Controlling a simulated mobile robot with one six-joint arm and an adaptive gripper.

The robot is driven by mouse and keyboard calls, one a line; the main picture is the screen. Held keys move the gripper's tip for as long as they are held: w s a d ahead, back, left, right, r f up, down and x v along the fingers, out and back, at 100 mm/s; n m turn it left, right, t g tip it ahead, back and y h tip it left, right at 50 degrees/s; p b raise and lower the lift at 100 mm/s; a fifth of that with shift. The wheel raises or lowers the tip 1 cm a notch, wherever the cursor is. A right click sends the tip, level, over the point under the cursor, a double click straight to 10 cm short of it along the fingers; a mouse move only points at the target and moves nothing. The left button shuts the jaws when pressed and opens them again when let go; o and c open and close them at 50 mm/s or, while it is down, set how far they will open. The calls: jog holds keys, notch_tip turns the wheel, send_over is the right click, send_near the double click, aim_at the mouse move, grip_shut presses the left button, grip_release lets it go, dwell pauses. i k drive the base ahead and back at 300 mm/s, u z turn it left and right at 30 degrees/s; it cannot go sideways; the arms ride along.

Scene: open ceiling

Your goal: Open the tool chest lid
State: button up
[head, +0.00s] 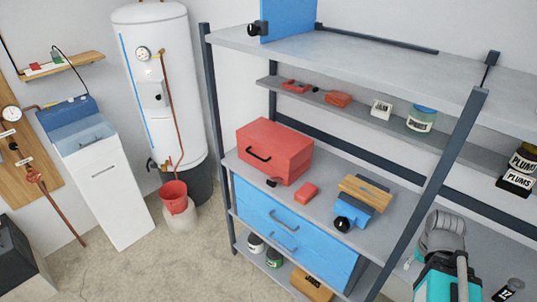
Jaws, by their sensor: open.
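A red box with a black handle (275,150), which looks like the tool chest, stands on the middle shelf of the grey rack in the head view. Its handle is on the face towards the left front. Its top looks flat and closed; I cannot make out a lid seam. A small dark item (272,182) lies at its front foot, and I cannot tell whether it is part of the box. My gripper is not in view.
A small red block (306,191) and a blue vise-like tool with a wooden piece (352,205) share the shelf (325,172). Blue drawers (270,222) sit below. A rack post (436,170) slants at right, near a teal machine (447,280). Floor (190,265) at lower left is clear.

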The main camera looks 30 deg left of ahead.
aim_at(284, 149)
jog(key=z, duration=1.4)
jog(key=k, duration=0.5)
jog(key=u, duration=1.65)
